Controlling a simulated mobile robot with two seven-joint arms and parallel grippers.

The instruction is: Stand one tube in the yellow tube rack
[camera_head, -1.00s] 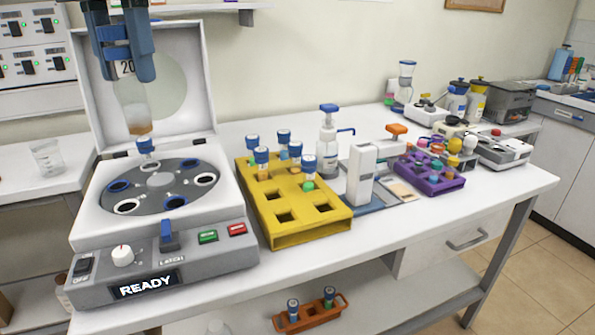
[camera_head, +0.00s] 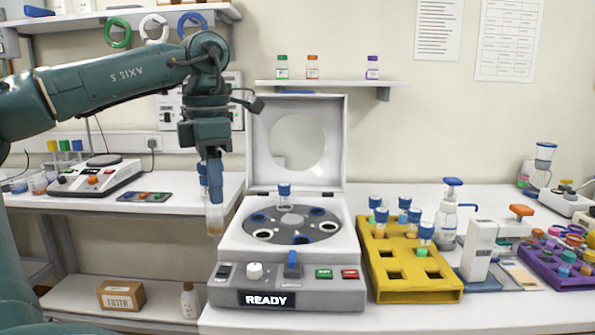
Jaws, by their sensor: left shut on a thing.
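My left gripper (camera_head: 211,182) is shut on a clear tube (camera_head: 214,217) with brownish-orange matter at its bottom. It holds the tube upright, just left of the open centrifuge. The yellow tube rack (camera_head: 420,297) stands on the bench right of the centrifuge. Several blue-capped tubes (camera_head: 404,205) stand in its rear and right slots, and open slots show at its front and left. My right gripper is not in view.
A pump bottle (camera_head: 447,215), a white device (camera_head: 479,252) and a purple rack (camera_head: 550,268) stand right of the yellow rack.

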